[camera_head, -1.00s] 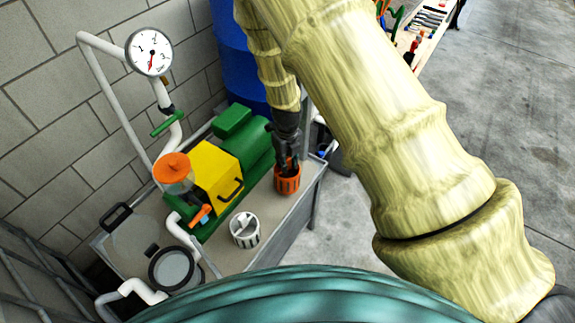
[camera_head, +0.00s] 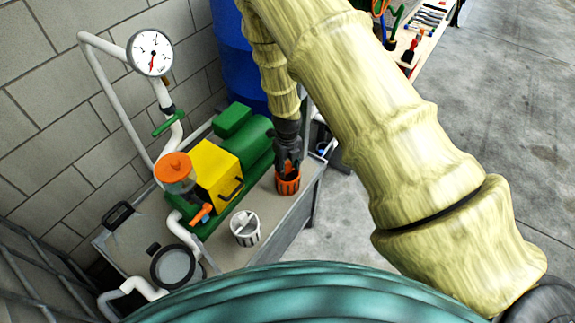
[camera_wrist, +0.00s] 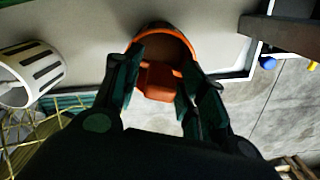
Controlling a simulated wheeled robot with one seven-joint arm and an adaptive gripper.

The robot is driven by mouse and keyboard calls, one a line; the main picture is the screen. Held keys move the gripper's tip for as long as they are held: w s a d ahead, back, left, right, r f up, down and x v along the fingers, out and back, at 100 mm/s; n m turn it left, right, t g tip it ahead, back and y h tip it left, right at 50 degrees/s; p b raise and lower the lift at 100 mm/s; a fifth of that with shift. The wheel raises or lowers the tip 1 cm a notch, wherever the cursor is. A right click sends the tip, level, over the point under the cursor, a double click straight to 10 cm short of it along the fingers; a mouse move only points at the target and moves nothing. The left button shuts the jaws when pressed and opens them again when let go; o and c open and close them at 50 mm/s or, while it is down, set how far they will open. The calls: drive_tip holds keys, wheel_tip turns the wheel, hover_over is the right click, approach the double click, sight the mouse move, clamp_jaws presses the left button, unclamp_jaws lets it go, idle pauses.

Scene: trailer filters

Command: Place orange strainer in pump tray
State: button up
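The orange strainer (camera_head: 288,185) is an open basket near the right edge of the grey tray-like top (camera_head: 222,262) that bears the green and yellow pump (camera_head: 218,172). My gripper (camera_head: 288,168) points down into the strainer from above. In the wrist view, the fingers (camera_wrist: 158,88) reach inside the rim of the strainer (camera_wrist: 180,33), one on each side of its orange inner handle. I cannot tell whether they press on it. The strainer's lower part is hidden in the wrist view, and whether it rests on the surface is unclear.
A white slotted strainer (camera_head: 245,229) stands left of the orange one. A round black-rimmed lid (camera_head: 175,267) lies at the front left. A gauge (camera_head: 150,52) and white pipes stand by the wall. A blue barrel (camera_head: 238,62) is behind the pump.

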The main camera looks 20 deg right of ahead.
drive_tip(key=shift+r, duration=0.15)
wheel_tip(320, 180, up, 12)
drive_tip(key=b, duration=0.1)
idle(0.7)
drive_tip(key=shift+s, duration=0.1)
drive_tip(key=s+d+f+n+g+h, duration=0.1)
drive_tip(key=s+d+f+n, duration=0.2)
drive_tip(key=s+f+n, duration=0.5)
drive_tip(key=s+d+f+n+h, duration=0.1)
drive_tip(key=s+d+f+n, duration=0.3)
drive_tip(key=s+f+n, duration=0.45)
drive_tip(key=s+a+f+n+y, duration=0.1)
drive_tip(key=s+a+n, duration=0.1)
drive_tip(key=s+n, duration=0.6)
drive_tip(key=s+a+f+n+t+y, duration=0.1)
drive_tip(key=s+a+f+n, duration=0.1)
drive_tip(key=s+n, duration=0.6)
drive_tip(key=s, duration=0.4)
drive_tip(key=shift+s+a+f, duration=0.25)
drive_tip(key=shift+s+a, duration=0.05)
drive_tip(key=shift+a, duration=0.05)
